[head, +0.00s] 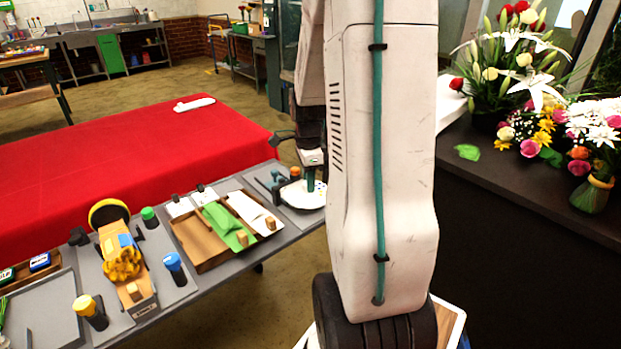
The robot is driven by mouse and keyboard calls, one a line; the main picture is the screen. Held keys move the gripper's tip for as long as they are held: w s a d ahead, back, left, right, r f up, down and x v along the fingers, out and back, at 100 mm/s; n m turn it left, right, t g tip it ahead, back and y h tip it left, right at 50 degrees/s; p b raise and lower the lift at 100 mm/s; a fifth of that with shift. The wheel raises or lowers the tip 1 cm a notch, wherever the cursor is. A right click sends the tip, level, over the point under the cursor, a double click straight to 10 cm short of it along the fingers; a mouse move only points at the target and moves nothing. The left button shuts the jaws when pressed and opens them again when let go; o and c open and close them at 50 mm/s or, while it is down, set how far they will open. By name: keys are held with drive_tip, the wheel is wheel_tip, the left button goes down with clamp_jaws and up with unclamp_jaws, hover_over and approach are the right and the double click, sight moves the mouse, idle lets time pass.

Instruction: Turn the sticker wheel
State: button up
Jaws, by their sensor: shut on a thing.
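The sticker wheel appears to be the white disc (293,197) lying at the right end of the grey bench, with small coloured marks near its right edge. My gripper (311,182) points down over the disc, with teal fingers at its surface. The fingers look closed on part of the wheel. The exact grip point is too small to make out. My large white arm link hides the area just right of the wheel.
On the grey bench (75,255) stand a wooden tray (190,248) with green and white sheets, a yellow-topped device (122,262), and blue (174,268) and yellow-capped (90,311) bottles. A red-covered table (100,160) lies behind. Flowers (520,60) stand on a dark counter (465,150) at right.

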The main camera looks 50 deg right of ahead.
drive_tip(key=shift+w+a+n, duration=0.1)
drive_tip(key=shift+a+n, duration=0.15)
drive_tip(key=shift+n, duration=1.15)
drive_tip(key=n, duration=0.4)
drive_tip(key=shift+n, duration=0.3)
drive_tip(key=n, duration=0.3)
drive_tip(key=shift+f+n, duration=0.1)
drive_tip(key=shift+n, duration=0.2)
drive_tip(key=n, duration=0.3)
drive_tip(key=shift+a+n, duration=0.1)
drive_tip(key=shift+n, duration=0.2)
drive_tip(key=n, duration=0.6)
drive_tip(key=shift+s, duration=0.2)
drive_tip(key=n, duration=0.6)
drive_tip(key=shift+n, duration=0.3)
drive_tip(key=o, duration=0.7)
